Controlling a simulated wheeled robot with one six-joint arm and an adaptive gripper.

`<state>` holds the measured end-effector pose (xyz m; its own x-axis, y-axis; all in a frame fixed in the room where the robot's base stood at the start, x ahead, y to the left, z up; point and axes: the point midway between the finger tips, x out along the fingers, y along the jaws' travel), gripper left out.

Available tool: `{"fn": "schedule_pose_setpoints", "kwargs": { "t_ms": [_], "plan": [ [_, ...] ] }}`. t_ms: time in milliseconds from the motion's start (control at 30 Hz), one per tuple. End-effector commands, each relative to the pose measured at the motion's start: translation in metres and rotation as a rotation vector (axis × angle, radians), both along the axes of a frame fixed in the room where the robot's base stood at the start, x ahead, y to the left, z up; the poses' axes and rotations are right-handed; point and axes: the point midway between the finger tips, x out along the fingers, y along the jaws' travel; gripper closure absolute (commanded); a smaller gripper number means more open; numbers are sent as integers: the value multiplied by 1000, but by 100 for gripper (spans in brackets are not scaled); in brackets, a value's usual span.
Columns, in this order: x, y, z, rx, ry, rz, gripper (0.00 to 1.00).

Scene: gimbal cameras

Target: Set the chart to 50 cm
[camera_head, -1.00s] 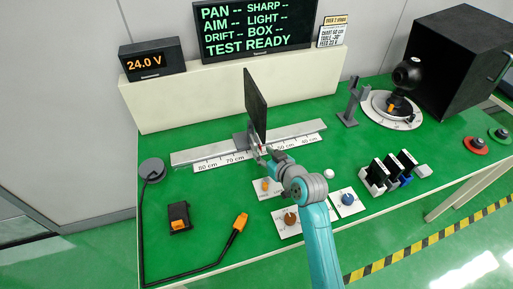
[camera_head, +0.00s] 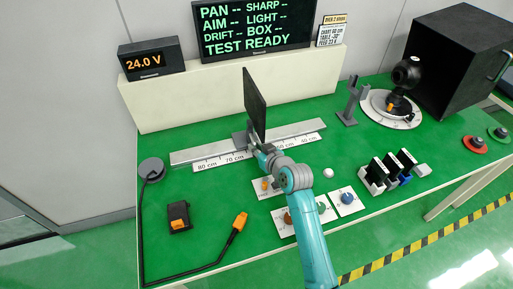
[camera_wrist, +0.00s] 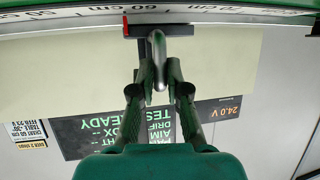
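The chart is a thin dark panel (camera_head: 254,104), upright on a slider on the bench rail (camera_head: 298,129). The scale strip (camera_head: 222,161) in front reads 80 cm and 70 cm at left, with smaller values to the right. In the head view my arm hides the handle and part of the scale.
The monitor (camera_head: 255,28) reads TEST READY; a note (camera_head: 330,32) beside it mentions the chart and 60 cm. Knob plates (camera_head: 347,200) lie close to my arm at right. A black cable with an orange plug (camera_head: 240,220) lies at left. Bare rail extends on both sides of the chart.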

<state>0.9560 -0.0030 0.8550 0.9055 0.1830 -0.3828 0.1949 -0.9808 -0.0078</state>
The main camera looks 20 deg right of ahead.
Motion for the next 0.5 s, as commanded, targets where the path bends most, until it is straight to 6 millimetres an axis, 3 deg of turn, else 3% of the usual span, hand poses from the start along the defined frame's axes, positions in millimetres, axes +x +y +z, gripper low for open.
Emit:
{"fn": "schedule_pose_setpoints", "kwargs": {
  "t_ms": [200, 500],
  "plan": [
    [0, -4, 0, -2, 1, -1, 100],
    [0, -45, 0, -2, 1, -2, 100]
  ]
}}
